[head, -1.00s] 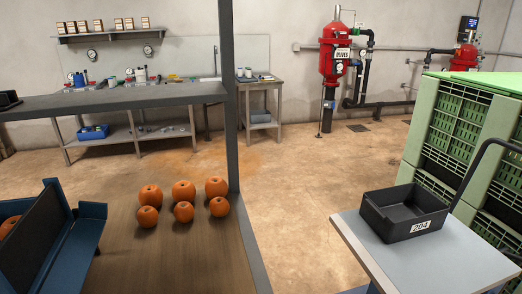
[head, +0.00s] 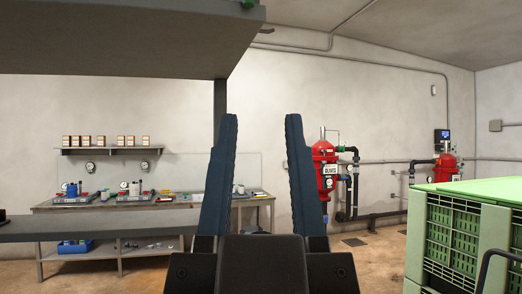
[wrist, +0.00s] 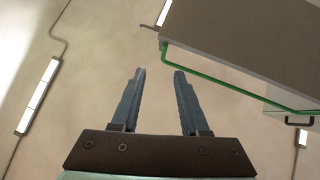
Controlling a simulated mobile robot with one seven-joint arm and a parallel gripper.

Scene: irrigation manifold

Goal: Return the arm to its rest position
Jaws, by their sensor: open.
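My gripper (head: 261,135) stands upright in the middle of the head view, close to the camera. Its two dark blue fingers point up and are spread apart, with nothing between them. In the wrist view my gripper (wrist: 157,72) is also open and empty. It points toward the pale ceiling, with light fixtures beyond the fingers. My gripper touches nothing that I can see.
A dark overhead shelf (head: 120,40) hangs at upper left; a grey panel with a green edge (wrist: 250,45) fills the wrist view's upper right. A workbench (head: 120,205), red filter tanks (head: 325,165) and green crates (head: 465,225) stand farther off.

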